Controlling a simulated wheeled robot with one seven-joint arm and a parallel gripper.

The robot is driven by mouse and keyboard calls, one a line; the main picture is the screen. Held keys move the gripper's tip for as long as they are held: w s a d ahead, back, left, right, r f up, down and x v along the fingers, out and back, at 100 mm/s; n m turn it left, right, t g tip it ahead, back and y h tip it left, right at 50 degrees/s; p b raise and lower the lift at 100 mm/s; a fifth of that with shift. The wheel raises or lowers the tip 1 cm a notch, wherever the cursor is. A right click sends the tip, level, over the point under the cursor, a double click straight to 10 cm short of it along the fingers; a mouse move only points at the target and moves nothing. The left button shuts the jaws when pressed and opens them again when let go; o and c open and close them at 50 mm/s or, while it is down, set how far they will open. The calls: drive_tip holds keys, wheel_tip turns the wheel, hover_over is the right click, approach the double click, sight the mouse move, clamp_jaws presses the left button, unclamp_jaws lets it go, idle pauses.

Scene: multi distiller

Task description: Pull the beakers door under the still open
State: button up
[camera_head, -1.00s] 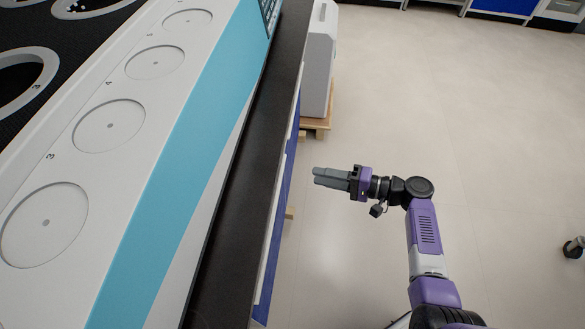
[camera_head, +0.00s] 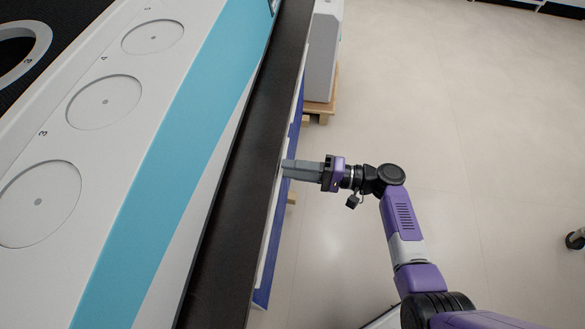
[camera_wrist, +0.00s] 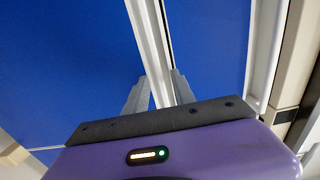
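My gripper (camera_head: 284,168) is at the front of the cabinet under the dark counter, with its tips at the cabinet's blue and white face (camera_head: 270,240). In the wrist view, its two grey fingers (camera_wrist: 160,76) stand apart, one on each side of a white upright edge (camera_wrist: 150,45). Blue panels lie to the left (camera_wrist: 65,60) and right (camera_wrist: 210,50) of that edge. The gripper looks open, and I cannot tell whether the fingers touch the edge. No handle or door label can be made out, so I cannot tell which panel is the beakers door.
The dark counter edge (camera_head: 235,215) runs alongside my gripper. A white and light-blue apparatus (camera_head: 165,190) with several round recesses stands on it. A grey-white unit on a wooden pallet (camera_head: 320,105) stands further along.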

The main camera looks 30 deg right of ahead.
clamp_jaws()
idle(1.4)
